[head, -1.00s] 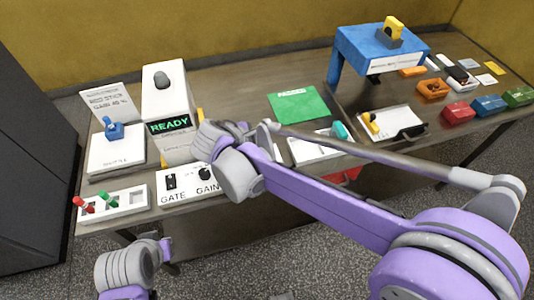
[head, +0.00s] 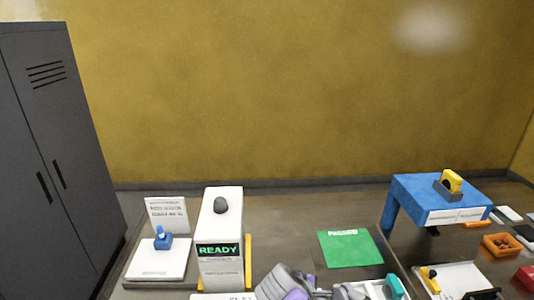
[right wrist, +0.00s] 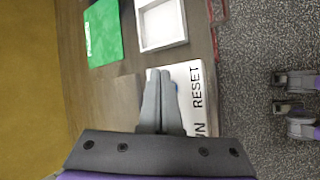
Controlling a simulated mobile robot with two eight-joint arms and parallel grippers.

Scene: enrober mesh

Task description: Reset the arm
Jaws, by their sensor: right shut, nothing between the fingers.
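My right gripper (right wrist: 158,76) shows in the right wrist view, its two grey fingers together with nothing between them. It is above a white panel (right wrist: 197,72) lettered "RESET"; part of the panel is hidden behind the fingers. A small blue spot shows beside the fingertips. In the head view, grey and purple links of my right arm show at the bottom edge, and I cannot make out the fingers there. Grey and purple parts of my own body show at the right edge of the right wrist view; I cannot tell whether they include my left gripper.
A white unit (head: 222,230) with a "READY" display stands by a white block (head: 158,262) with a blue knob. A green mat (head: 349,249) lies right of them, beside a blue stand (head: 405,190). A dark locker (head: 60,150) is left.

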